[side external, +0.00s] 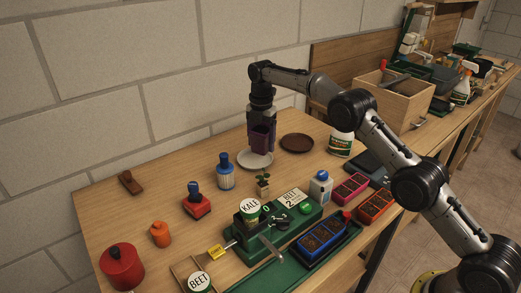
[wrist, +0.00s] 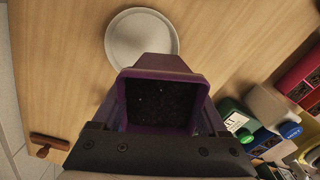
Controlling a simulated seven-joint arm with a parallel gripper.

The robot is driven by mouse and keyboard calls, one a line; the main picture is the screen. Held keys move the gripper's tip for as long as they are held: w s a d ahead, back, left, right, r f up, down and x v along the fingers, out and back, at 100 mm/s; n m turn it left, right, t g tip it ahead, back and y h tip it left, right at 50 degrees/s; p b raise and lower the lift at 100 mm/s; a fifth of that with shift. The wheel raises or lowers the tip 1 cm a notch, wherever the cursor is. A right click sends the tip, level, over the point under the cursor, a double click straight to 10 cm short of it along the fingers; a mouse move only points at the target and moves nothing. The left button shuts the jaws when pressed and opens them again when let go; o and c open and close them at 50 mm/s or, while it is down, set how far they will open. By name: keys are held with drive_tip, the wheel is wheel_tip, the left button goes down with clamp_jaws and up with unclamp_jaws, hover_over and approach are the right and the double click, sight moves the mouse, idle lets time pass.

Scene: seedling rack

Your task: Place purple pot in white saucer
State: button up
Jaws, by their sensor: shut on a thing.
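The purple pot (side external: 260,139) is held upright in my gripper (side external: 262,126), which points down and is shut on it. In the wrist view the pot (wrist: 160,66) shows dark soil inside, with the jaws at its sides. The white saucer (side external: 252,162) lies on the bench below the pot in the side view. In the wrist view the saucer (wrist: 118,38) shows beyond the pot, partly hidden by it. The gap between the pot's base and the saucer is hard to judge.
A brown saucer (side external: 297,143) lies right of the white one. A blue-capped bottle (side external: 225,172) stands to the left, and a small seedling pot (side external: 263,188) stands in front. The back-left bench is fairly clear.

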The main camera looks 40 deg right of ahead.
sight(261, 130)
drive_tip(key=shift+w+f, duration=0.15)
drive_tip(key=shift+f, duration=1.55)
drive_tip(key=shift+f, duration=0.1)
drive_tip(key=shift+f, duration=0.35)
drive_tip(key=shift+f, duration=0.1)
drive_tip(key=o, duration=1.4)
drive_tip(key=shift+r, duration=4.3)
